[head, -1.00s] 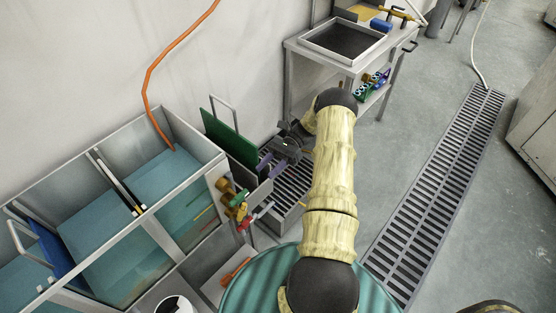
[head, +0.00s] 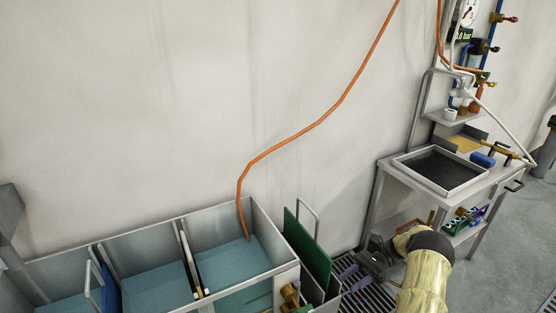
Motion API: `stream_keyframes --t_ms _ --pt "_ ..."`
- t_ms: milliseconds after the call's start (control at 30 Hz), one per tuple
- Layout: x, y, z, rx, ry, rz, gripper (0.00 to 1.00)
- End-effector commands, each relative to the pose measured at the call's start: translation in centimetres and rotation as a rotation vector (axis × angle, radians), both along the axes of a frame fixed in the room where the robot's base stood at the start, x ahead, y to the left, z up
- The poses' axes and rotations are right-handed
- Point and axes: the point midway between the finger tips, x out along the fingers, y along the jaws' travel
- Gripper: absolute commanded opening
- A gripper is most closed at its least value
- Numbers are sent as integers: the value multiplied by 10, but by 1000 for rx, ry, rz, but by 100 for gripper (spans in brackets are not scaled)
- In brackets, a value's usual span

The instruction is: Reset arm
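My gripper (head: 354,276) shows low in the head view, right of centre. It is dark grey with purple finger parts, and it sits just right of the green board (head: 307,250) above a slatted grate (head: 372,298). My pale yellow arm reaches up to it from the bottom edge. The fingers are small and partly covered by the gripper body, so I cannot tell whether they are open or shut. I see nothing clearly held.
Water-filled tanks (head: 262,290) line the wall at lower left, with an orange hose (head: 298,133) hanging into one. A metal bench (head: 478,188) with a dark tray (head: 440,172) stands at right, under gauge and valve fittings. Grey floor (head: 508,243) is open at far right.

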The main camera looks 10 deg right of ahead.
Motion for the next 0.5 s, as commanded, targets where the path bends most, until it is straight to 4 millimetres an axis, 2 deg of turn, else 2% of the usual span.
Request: stream_keyframes --t_ms 167,500 --pt "4 18 12 -81 -50 47 39" --pt "-3 76 50 -395 -311 257 39"
